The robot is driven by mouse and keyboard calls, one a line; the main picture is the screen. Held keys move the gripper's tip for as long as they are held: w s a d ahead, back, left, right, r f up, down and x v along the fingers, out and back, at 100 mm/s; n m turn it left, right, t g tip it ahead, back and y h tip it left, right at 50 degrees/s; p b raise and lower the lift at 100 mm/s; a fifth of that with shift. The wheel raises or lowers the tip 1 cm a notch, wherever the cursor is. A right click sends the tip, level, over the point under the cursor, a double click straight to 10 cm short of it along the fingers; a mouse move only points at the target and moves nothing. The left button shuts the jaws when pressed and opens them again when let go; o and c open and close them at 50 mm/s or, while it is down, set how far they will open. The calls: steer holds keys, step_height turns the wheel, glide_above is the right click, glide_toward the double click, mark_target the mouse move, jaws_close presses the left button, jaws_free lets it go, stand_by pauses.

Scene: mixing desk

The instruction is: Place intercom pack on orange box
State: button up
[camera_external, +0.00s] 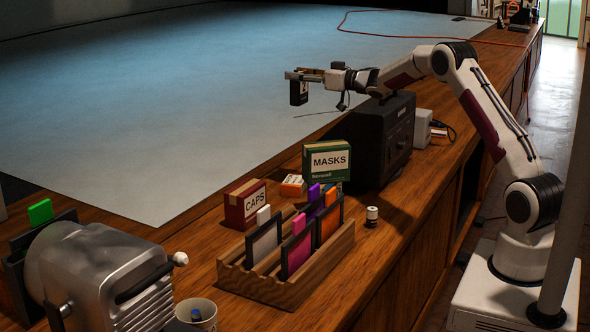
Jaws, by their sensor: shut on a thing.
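My gripper (292,75) is at the far end of my outstretched arm, in the air over the blue-grey surface. It is shut on a small dark block, which looks like the intercom pack (299,93). The pack hangs below the fingers with a small pale mark on it. The small orange box (292,186) with white on it sits on the wooden desk, between the red CAPS box and the green MASKS box. The pack is apart from the orange box, well above it in the picture.
The CAPS box (245,204), MASKS box (327,161) and a slotted wooden rack (270,288) of upright cards crowd around the orange box. A black cabinet (383,140) stands behind at right. A small bottle (372,217) stands right of the rack. A metal machine (105,275) fills the left front.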

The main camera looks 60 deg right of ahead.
mark_target(304, 94)
step_height(304, 94, down, 6)
steer(key=shift+f, duration=0.25)
step_height(304, 94, down, 14)
steer(key=shift+r, duration=0.25)
stand_by(0.7)
steer(key=shift+f, duration=0.1)
steer(key=shift+f, duration=2.15)
steer(key=shift+f, duration=0.1)
steer(key=o, duration=1)
steer(key=shift+f, duration=0.1)
steer(key=shift+o, duration=0.2)
steer(key=s, duration=1.2)
